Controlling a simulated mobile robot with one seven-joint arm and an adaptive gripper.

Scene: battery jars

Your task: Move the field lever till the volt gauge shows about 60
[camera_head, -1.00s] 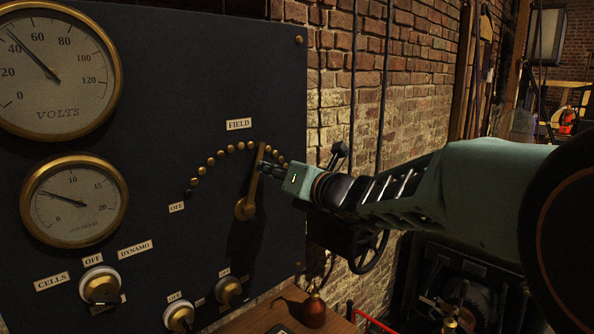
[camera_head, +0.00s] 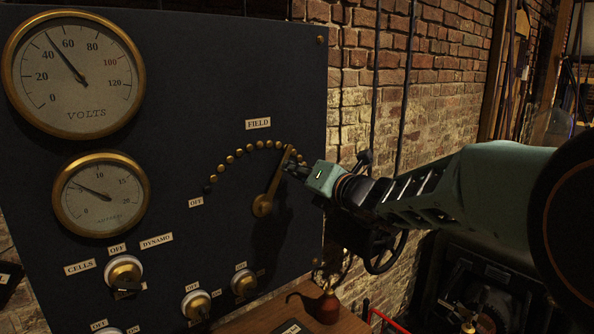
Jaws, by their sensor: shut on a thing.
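The field lever (camera_head: 272,190) is a brass arm on the dark panel, pivoted at its lower end and leaning up and to the right. Its top lies towards the right end of an arc of brass studs (camera_head: 238,152), under the FIELD label (camera_head: 258,124). My gripper (camera_head: 291,166) is shut on the lever near its top; the fingertips are small and partly hidden. The volt gauge (camera_head: 75,95) is at the upper left. Its needle points between 40 and 60, at roughly 50.
A smaller brass-rimmed gauge (camera_head: 101,195) sits below the volt gauge, its needle near 5. Several knobs, including one under the OFF and DYNAMO labels (camera_head: 124,272), line the lower panel.

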